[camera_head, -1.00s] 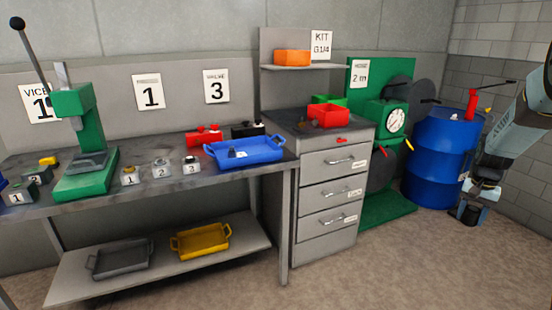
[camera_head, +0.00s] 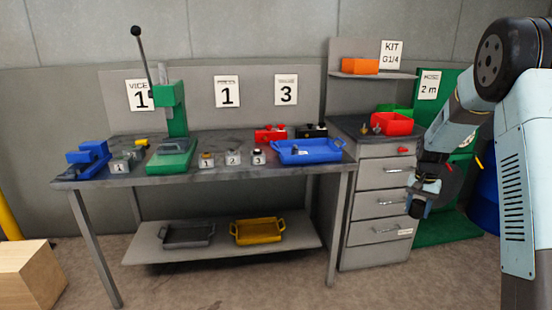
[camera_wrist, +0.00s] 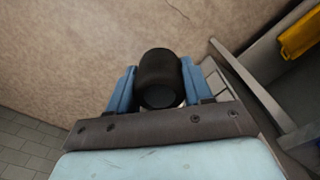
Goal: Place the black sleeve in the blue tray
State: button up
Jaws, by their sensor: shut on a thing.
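The black sleeve (camera_wrist: 159,74) is a short dark cylinder between the blue fingers of my gripper (camera_wrist: 158,92) in the wrist view. My gripper is shut on it, above the floor. In the head view my gripper (camera_head: 417,206) is in front of the drawer cabinet, below and to the right of the blue tray; the sleeve is hard to make out there. The blue tray (camera_head: 307,155) sits at the right end of the workbench top, apart from my gripper. A small dark and white item lies in the tray.
The drawer cabinet (camera_head: 366,240) stands right of the workbench (camera_head: 215,178), with a red bin (camera_head: 392,124) on top. Small numbered blocks and a green press (camera_head: 172,155) stand left of the tray. Grey (camera_head: 187,236) and yellow (camera_head: 257,231) trays lie on the lower shelf.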

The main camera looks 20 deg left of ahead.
aim_at(307, 148)
jog(key=u, duration=0.3)
jog(key=i, duration=1.05)
jog(key=u, duration=0.05)
